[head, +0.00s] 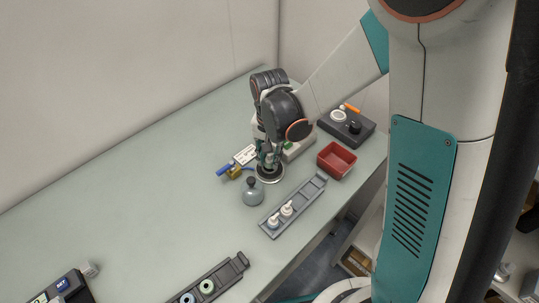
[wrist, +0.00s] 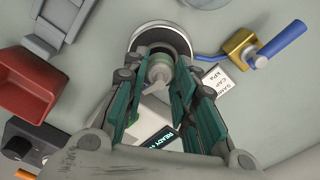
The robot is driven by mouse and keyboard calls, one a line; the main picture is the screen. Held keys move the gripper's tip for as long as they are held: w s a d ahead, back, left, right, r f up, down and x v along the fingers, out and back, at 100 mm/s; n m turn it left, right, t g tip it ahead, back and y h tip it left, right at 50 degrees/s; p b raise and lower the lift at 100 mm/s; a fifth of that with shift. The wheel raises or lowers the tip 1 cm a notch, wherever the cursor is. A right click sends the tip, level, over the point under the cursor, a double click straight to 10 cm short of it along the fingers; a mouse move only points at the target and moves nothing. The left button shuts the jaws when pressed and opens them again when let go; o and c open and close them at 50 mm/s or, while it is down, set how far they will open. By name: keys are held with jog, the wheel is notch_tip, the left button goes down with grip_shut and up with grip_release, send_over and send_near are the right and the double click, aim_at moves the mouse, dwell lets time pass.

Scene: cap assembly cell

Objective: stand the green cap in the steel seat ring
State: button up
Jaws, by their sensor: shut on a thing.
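My gripper (head: 266,163) points down over the steel seat ring (head: 271,181). In the wrist view, the gripper's teal fingers (wrist: 162,82) are closed on the green cap (wrist: 159,70), whose pale grey-green top shows between them. The ring's bright rim (wrist: 150,25) and dark inside show around and beyond the cap. The fingers hide most of the cap in the head view. I cannot tell whether the cap touches the ring's floor or hangs just above it.
A grey domed weight (head: 252,193) and a brass valve with a blue handle (head: 233,172) stand close left of the ring. The table's left middle is clear.

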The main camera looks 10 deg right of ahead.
jog(key=shift+f, duration=0.25)
dwell(0.3)
jog(key=shift+f+b, duration=0.3)
jog(key=shift+b, duration=0.2)
jog(key=shift+f, duration=0.1)
dwell(0.3)
jog(key=o, duration=0.7)
jog(key=shift+r+p, duration=2.25)
jog(key=shift+r, duration=1.3)
